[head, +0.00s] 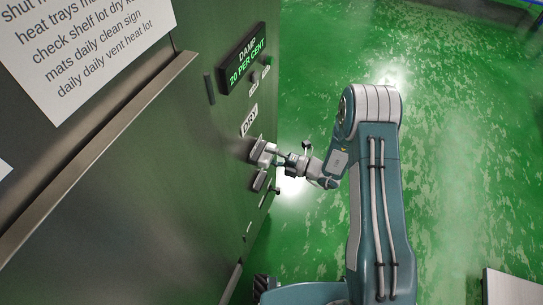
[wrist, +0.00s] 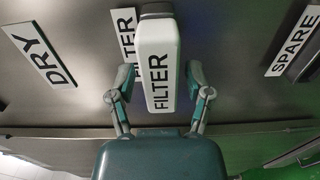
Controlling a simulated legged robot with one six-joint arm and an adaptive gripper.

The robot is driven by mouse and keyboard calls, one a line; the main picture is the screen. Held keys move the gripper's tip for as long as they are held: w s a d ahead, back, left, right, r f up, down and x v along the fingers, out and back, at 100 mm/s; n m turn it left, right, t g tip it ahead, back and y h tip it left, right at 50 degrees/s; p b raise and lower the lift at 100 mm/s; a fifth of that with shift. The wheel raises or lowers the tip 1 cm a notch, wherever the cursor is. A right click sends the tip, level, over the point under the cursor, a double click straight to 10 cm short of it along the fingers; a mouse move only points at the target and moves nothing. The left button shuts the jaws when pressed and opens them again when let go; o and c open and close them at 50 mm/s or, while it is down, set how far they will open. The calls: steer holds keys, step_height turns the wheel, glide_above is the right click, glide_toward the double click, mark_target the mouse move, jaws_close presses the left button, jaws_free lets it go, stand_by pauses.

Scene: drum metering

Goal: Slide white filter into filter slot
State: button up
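The white filter (wrist: 160,62), a long block lettered FILTER, stands out from the dark panel in the middle of the wrist view. A dark grey edge shows at its far end, by the panel; the filter slot itself is hidden there, and I cannot tell how deep the filter sits. My gripper (wrist: 160,78) has one finger on each side of the filter, with a narrow gap showing on both sides, so it looks open around it. In the head view my gripper (head: 282,160) is up against the panel, where the filter (head: 270,148) shows small and pale.
A FILTER label (wrist: 124,30) on the panel is partly covered by the filter. A DRY label (wrist: 38,56) is at left and a SPARE label (wrist: 288,40) at right, beside a dark fitting. A lit display (head: 247,60) is higher on the cabinet. Green floor (head: 460,120) is open at right.

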steer(key=shift+d, duration=0.1)
stand_by(0.3)
steer(key=v, duration=1.1)
steer(key=shift+d, duration=0.4)
steer(key=shift+s, duration=0.1)
stand_by(0.6)
steer(key=s+a+r+n+g+h, duration=0.1)
steer(key=s+r+n+g+h, duration=0.3)
steer(key=r+n, duration=0.6)
steer(key=s+a+r+n+g+h, duration=0.2)
steer(key=s+r+n+g+h, duration=0.15)
steer(key=s+r+n, duration=0.6)
steer(key=s+d+r+n+t+h, duration=0.3)
steer(key=s+d+r+n+h, duration=0.1)
steer(key=n, duration=0.6)
steer(key=s+d+r+n+t+h, duration=0.4)
steer(key=r+n, duration=0.3)
steer(key=n, duration=0.3)
steer(key=shift+s+d+h, duration=0.55)
steer(key=shift+d+h, duration=0.1)
steer(key=shift+h, duration=0.1)
